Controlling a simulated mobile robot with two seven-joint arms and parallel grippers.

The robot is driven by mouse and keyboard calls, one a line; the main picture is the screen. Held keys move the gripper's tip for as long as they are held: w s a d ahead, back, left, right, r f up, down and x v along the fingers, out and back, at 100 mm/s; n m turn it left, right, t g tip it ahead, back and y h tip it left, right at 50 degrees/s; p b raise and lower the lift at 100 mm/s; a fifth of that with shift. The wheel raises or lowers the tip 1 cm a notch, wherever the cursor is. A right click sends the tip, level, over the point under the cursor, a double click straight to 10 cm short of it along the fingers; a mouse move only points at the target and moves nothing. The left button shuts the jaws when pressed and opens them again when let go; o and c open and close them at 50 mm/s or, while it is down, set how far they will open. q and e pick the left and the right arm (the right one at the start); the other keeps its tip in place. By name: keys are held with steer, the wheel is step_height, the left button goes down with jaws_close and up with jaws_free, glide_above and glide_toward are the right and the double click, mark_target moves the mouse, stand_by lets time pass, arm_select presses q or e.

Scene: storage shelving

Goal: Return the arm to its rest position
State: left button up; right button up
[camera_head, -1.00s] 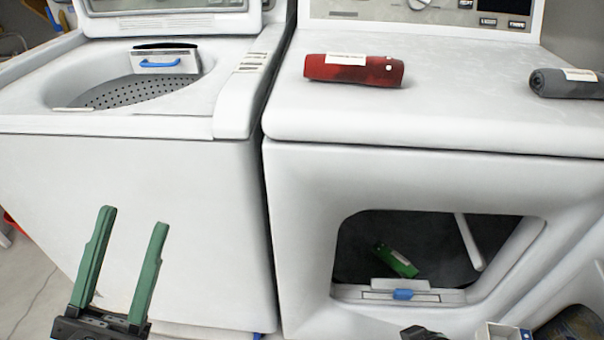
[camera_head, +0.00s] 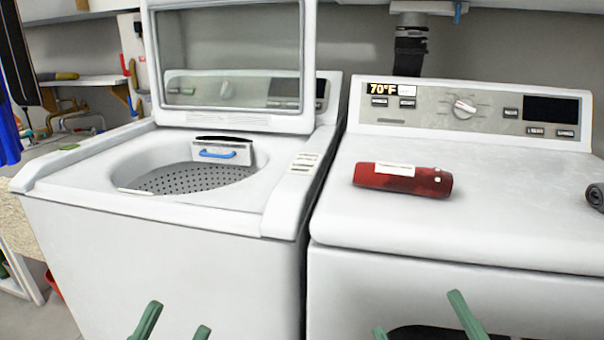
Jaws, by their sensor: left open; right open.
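My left gripper (camera_head: 174,325) shows at the bottom of the head view, in front of the top-loading washer (camera_head: 165,255). Its two green fingers stand apart with nothing between them. My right gripper (camera_head: 428,318) shows at the bottom, in front of the dryer (camera_head: 335,280) and its dark front opening (camera_head: 425,331). Its green fingers are also spread and empty. Only the finger ends show; the arms are out of view below.
The washer's lid (camera_head: 232,62) stands open over its perforated drum (camera_head: 190,178). A red rolled item (camera_head: 415,183) lies on the dryer top, and a dark grey roll (camera_head: 596,196) sits at the right edge. A cluttered side shelf (camera_head: 85,82) is at the left.

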arm_select(q)
steer(key=w+a+f+n+g+y+p, duration=0.4)
steer(key=w+f+n+y+p, duration=0.55)
steer(key=p, duration=0.75)
arm_select(e)
steer(key=w+d+f+m+g+h, duration=0.2)
steer(key=w+f+m+g+h, duration=0.3)
steer(key=f+m+h, duration=0.15)
steer(key=s+d+f+m+g+h+p, duration=0.1)
steer(key=s+f+g+h+p, duration=0.2)
steer(key=s+f+g+p, duration=0.4)
step_height(320, 180, down, 3)
steer(key=s+p, duration=0.2)
steer(key=p, duration=0.2)
steer(key=shift+s+d+f+m+g, duration=0.2)
steer(key=shift+s+d+m+g, duration=0.1)
steer(key=shift+m+g, duration=0.1)
arm_select(q)
steer(key=s+f+n+g+y, duration=0.1)
steer(key=s+f+g+y, duration=0.2)
steer(key=s+f+g, duration=0.6)
steer(key=s+f, duration=0.1)
steer(key=s, duration=0.1)
steer(key=shift+s+y, duration=0.3)
steer(key=shift+y, duration=0.05)
arm_select(e)
steer(key=shift+f, duration=0.2)
steer(key=shift+c, duration=0.2)
